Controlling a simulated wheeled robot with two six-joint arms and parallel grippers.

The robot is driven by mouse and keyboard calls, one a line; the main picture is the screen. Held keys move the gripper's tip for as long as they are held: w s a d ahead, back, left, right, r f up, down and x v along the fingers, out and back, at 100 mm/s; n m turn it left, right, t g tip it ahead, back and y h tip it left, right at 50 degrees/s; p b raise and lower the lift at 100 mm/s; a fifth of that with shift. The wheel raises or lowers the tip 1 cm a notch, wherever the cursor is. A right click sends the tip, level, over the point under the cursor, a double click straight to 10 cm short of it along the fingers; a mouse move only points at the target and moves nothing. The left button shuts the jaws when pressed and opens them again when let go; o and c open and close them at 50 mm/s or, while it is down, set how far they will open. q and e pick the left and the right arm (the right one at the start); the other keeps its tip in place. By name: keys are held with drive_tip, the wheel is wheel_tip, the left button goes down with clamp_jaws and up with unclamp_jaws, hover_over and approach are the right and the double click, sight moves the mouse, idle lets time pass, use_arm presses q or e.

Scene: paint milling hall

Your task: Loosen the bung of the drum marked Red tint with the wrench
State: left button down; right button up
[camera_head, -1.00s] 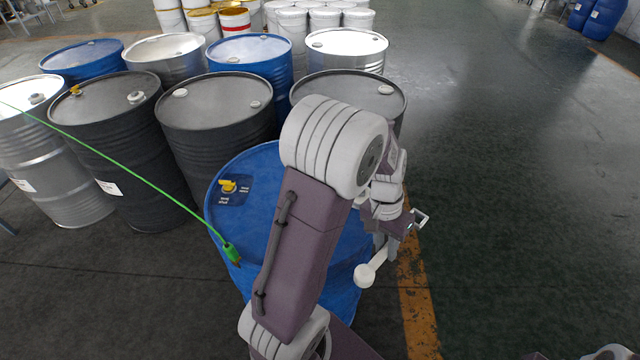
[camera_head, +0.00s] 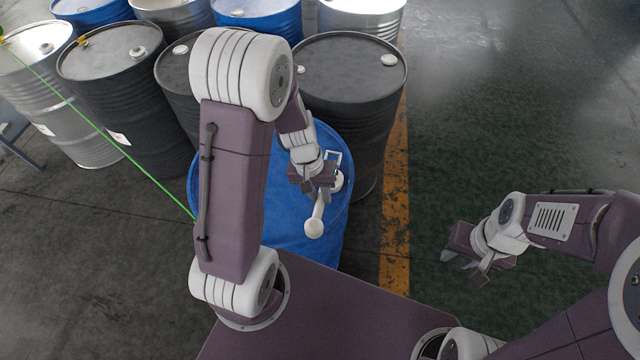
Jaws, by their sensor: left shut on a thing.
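A blue drum (camera_head: 294,240) stands directly in front of me, partly hidden behind my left arm. No readable Red tint marking shows on it. My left gripper (camera_head: 322,192) is over the right part of its lid and is shut on a cream wrench (camera_head: 315,222). The wrench's rounded end points toward me. A pale round shape shows at the wrench's far end, by the gripper; I cannot tell whether it is the bung or the wrench head, or whether they touch. My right gripper (camera_head: 463,268) is open and empty over the floor at the right.
A black drum (camera_head: 350,75) stands close behind the blue one. More black, silver and blue drums crowd the back left. A green cable (camera_head: 110,142) runs from the upper left to the blue drum. The floor right of the yellow line (camera_head: 396,200) is clear.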

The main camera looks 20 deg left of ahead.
use_arm(q)
drive_tip(key=shift+w+d+f, duration=0.1)
drive_tip(key=shift+w+f, duration=0.15)
drive_tip(key=shift+f+b, duration=0.25)
drive_tip(key=shift+b, duration=0.1)
drive_tip(key=f+b, duration=0.3)
drive_tip(key=shift+s+f, duration=0.3)
drive_tip(key=shift+f, duration=0.05)
drive_tip(key=shift+w+f+b, duration=0.15)
drive_tip(key=shift+f+b, duration=0.25)
drive_tip(key=shift+b, duration=0.15)
drive_tip(key=shift+f, duration=0.1)
